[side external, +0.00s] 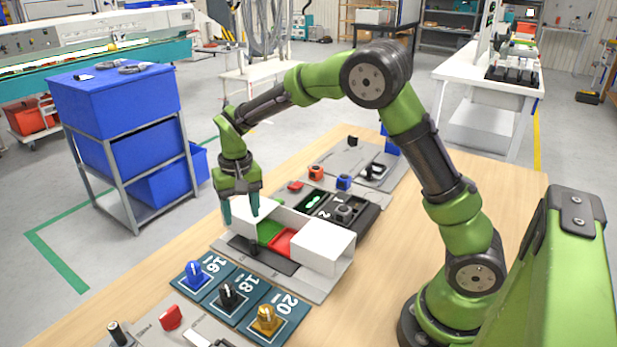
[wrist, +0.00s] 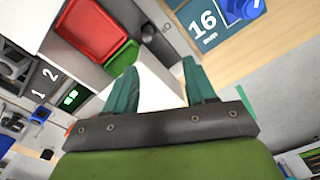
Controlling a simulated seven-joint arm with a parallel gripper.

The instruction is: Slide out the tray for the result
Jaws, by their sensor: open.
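In the side external view, a grey-based unit with two white blocks stands on the table. A green tray (side external: 268,231) and a red tray (side external: 284,242) lie side by side between the left white block (side external: 242,218) and the right white block (side external: 318,246). The wrist view also shows the red tray (wrist: 95,32) and the green tray (wrist: 122,58). My gripper (side external: 241,212) is open, pointing down at the left white block. In the wrist view its teal fingers (wrist: 160,80) have part of that white block (wrist: 152,92) between them; whether they touch it I cannot tell.
A black knob (side external: 254,248) stands in front of the trays. Number plates with blue (side external: 194,272), black and gold connectors lie nearer the camera. A black holder marked 1 and 2 (side external: 335,212) sits behind the unit. Bare wood (side external: 440,180) is at the right.

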